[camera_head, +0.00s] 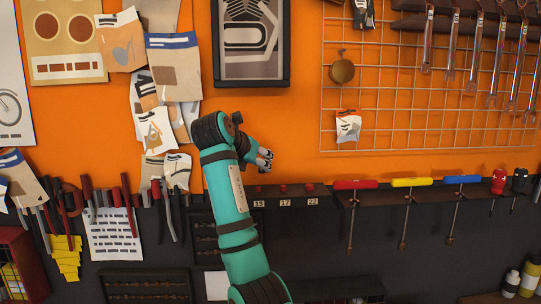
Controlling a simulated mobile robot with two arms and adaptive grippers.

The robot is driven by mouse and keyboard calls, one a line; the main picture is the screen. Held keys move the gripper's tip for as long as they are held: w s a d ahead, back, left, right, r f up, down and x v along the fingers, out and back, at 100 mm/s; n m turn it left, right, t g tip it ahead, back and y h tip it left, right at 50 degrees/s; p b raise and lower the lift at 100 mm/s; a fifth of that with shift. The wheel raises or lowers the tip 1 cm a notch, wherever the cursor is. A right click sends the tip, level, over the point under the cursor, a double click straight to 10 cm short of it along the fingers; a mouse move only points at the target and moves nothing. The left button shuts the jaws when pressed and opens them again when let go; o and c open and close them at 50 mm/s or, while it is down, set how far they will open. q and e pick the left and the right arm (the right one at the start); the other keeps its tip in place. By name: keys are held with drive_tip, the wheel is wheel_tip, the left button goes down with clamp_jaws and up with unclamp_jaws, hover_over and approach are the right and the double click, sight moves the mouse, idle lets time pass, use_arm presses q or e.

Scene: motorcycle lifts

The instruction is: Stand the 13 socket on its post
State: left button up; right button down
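A dark shelf (285,201) on the wall carries tags 13 (258,204), 17 (285,202) and 22 (312,201). A small red piece stands above each tag: one above 13 (258,189), one above 17 (283,188) and one above 22 (309,187). I cannot make out the 13 socket. My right gripper is not in view.
Screwdrivers with red (356,184), yellow (412,182) and blue (462,179) handles hang right of the shelf. A wire grid (400,120) holds wrenches (474,55). Pliers (128,195) hang at left. My arm hides part of the dark wall panel.

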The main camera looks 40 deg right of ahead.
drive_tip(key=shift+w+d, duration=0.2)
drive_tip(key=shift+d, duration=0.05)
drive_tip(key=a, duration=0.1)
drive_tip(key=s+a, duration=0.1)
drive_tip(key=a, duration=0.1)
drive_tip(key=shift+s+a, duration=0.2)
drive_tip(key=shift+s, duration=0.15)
use_arm(q)
drive_tip(key=s+a, duration=0.3)
drive_tip(key=a, duration=0.3)
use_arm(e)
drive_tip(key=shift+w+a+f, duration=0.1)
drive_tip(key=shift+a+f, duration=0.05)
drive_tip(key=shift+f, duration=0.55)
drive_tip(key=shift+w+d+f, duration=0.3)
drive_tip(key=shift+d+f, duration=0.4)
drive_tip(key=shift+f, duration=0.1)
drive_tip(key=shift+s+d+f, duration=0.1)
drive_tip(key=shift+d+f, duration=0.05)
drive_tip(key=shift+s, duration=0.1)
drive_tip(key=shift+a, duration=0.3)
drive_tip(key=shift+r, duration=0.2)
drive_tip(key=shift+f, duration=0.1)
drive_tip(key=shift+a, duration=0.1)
use_arm(q)
drive_tip(key=d, duration=0.1)
drive_tip(key=w+d, duration=0.1)
drive_tip(key=d, duration=0.1)
drive_tip(key=w+d, duration=0.1)
drive_tip(key=shift+d+f, duration=0.15)
